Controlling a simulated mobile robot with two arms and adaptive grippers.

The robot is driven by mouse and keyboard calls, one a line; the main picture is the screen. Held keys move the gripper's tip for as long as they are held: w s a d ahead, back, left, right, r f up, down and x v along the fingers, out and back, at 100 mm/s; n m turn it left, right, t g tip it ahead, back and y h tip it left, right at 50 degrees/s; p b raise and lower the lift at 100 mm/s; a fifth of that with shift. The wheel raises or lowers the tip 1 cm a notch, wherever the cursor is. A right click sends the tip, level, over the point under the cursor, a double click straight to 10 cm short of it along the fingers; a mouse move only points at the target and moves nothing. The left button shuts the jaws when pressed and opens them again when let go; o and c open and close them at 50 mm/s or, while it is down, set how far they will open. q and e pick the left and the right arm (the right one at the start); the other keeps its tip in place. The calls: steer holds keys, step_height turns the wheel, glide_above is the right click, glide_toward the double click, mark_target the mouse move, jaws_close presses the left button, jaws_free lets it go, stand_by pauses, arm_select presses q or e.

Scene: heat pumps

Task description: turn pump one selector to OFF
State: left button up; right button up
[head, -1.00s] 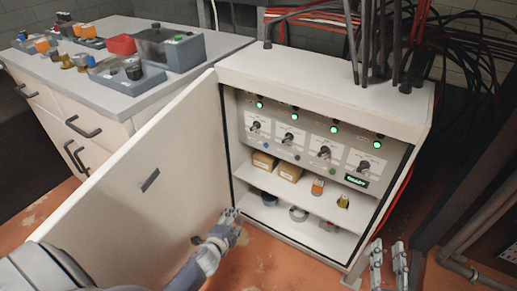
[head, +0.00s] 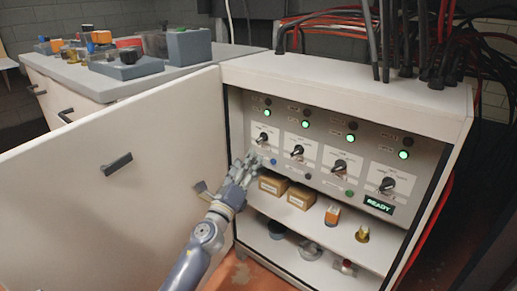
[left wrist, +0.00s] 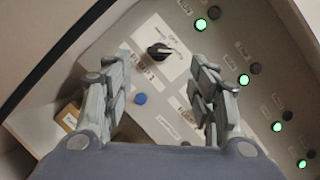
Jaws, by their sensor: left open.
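The pump one selector (head: 262,138) is the leftmost black knob on the panel, on a white label plate. In the left wrist view the selector (left wrist: 158,50) sits ahead, between and beyond my fingers. My left gripper (head: 248,163) is open and empty, just below and left of the selector, apart from it. In the left wrist view my left gripper (left wrist: 165,85) shows two spread fingers with the panel between them. The lit green lamp (head: 265,115) is above the selector. My right gripper does not show now.
Three more selectors, among them the rightmost (head: 387,185), line the panel. A READY display (head: 379,205) is lit. Cardboard boxes (head: 273,184) and small parts lie on the shelf below. The open cabinet door (head: 90,180) stands left of my arm.

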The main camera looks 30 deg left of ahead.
mark_target(259, 140)
arm_select(q)
steer(key=x, duration=0.9)
steer(key=c, duration=1.1)
